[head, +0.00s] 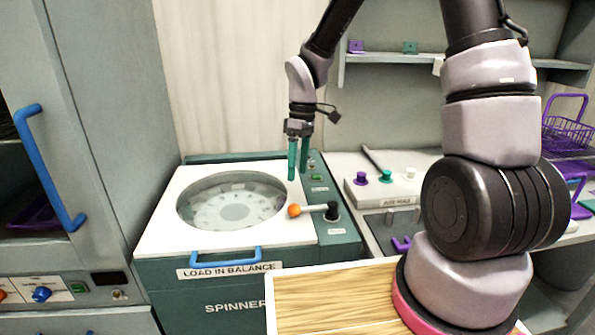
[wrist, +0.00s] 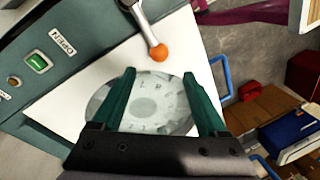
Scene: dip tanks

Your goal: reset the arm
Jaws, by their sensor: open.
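My gripper (head: 298,160) has two green fingers and hangs pointing down above the right part of the spinner's white lid. The fingers are apart with nothing between them. In the wrist view my gripper (wrist: 165,95) is open over the lid's round window (wrist: 150,108). My arm rises from its base at the right and bends over at the top.
The spinner (head: 225,238) has a blue front handle (head: 225,257) and a lever with an orange knob (head: 294,210), close below the fingers. A wooden board (head: 335,300) lies in front. A shelf (head: 400,58) and purple baskets (head: 568,130) are at the right. A cabinet with a blue handle (head: 50,170) stands left.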

